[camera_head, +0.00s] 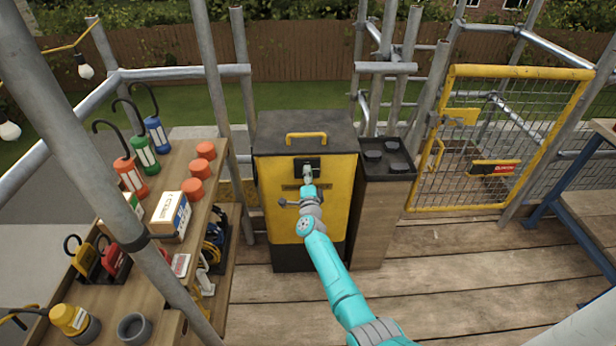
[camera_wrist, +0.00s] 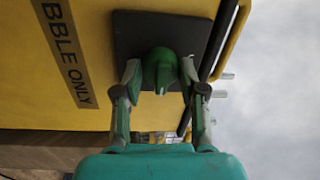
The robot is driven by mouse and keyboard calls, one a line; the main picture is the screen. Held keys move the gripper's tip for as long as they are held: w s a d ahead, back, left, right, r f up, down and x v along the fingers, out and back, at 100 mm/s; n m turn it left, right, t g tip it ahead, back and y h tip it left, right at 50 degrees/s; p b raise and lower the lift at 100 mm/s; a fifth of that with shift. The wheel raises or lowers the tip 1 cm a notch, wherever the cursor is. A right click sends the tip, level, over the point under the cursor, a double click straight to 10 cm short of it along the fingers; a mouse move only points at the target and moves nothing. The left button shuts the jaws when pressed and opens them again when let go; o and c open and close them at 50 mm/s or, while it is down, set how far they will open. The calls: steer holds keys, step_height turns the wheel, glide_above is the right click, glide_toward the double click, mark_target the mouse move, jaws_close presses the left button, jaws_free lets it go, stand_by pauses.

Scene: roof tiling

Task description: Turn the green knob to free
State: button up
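The green knob (camera_wrist: 160,68) sits on a square black plate (camera_wrist: 190,35) on the front of a yellow bin (camera_head: 332,215) with a dark lid. In the wrist view its grip bar lies roughly in line with my gripper and points toward it. My gripper (camera_wrist: 160,78) has one finger on each side of the knob, with the fingers spread apart. Contact between the fingers and the knob is not clear. In the head view my gripper (camera_head: 308,178) is at the black plate and mostly hides the knob.
A yellow handle (camera_head: 306,137) is on the bin's lid. A wooden box with a dark top tray (camera_head: 399,168) stands close on the right. A yellow mesh gate (camera_head: 497,130) is at right.

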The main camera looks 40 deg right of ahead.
steer(key=shift+o, duration=1.2)
steer(key=shift+s, duration=0.1)
steer(key=r+v, duration=0.1)
steer(key=v, duration=1)
steer(key=shift+s+a+f, duration=0.25)
steer(key=shift+s+f, duration=0.1)
steer(key=shift+f, duration=0.2)
